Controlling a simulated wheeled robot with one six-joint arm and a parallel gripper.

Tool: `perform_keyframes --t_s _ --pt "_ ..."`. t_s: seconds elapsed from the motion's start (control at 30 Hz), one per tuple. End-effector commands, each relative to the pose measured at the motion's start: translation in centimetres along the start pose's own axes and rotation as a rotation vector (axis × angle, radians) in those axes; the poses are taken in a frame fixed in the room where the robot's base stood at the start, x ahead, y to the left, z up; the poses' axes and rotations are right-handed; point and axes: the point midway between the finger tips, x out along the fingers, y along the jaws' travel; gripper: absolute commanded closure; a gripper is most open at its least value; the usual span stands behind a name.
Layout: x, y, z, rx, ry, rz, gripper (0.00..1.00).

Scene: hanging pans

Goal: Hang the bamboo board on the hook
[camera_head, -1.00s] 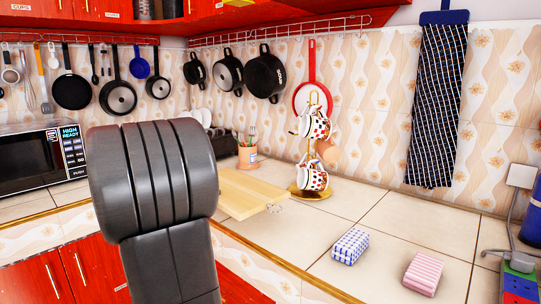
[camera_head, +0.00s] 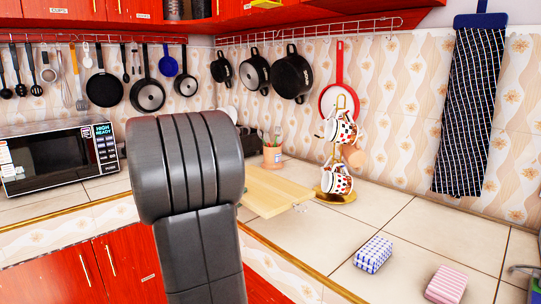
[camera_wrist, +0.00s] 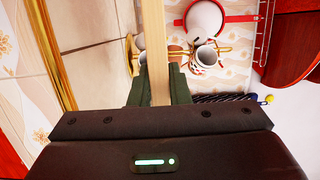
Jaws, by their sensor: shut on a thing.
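The bamboo board (camera_head: 275,194) is pale wood and shows to the right of my dark arm in the head view, at the counter's front edge. In the wrist view the board (camera_wrist: 155,50) appears edge-on as a narrow pale strip. My gripper (camera_wrist: 160,84) is shut on it, with one finger on each side. The head view hides the gripper and part of the board behind my arm. Hooks run along the wire rail (camera_head: 310,32) on the back wall, with pans hanging below. I cannot tell which hook is the task's.
A gold mug stand (camera_head: 338,196) with patterned mugs stands right of the board. A pot of utensils (camera_head: 272,156) stands behind it. A microwave (camera_head: 60,158) is at left. The right counter has free room.

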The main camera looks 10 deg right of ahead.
Motion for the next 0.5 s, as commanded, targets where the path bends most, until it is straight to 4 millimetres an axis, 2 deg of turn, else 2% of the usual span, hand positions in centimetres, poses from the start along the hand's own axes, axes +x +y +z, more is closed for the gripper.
perform_keyframes --t_s 0.03,0.5 --pt "0.2 -1.7 0.0 -0.004 -0.005 0.000 1.00" --pt "1.2 -5.2 0.5 -0.005 -0.112 0.001 1.00"
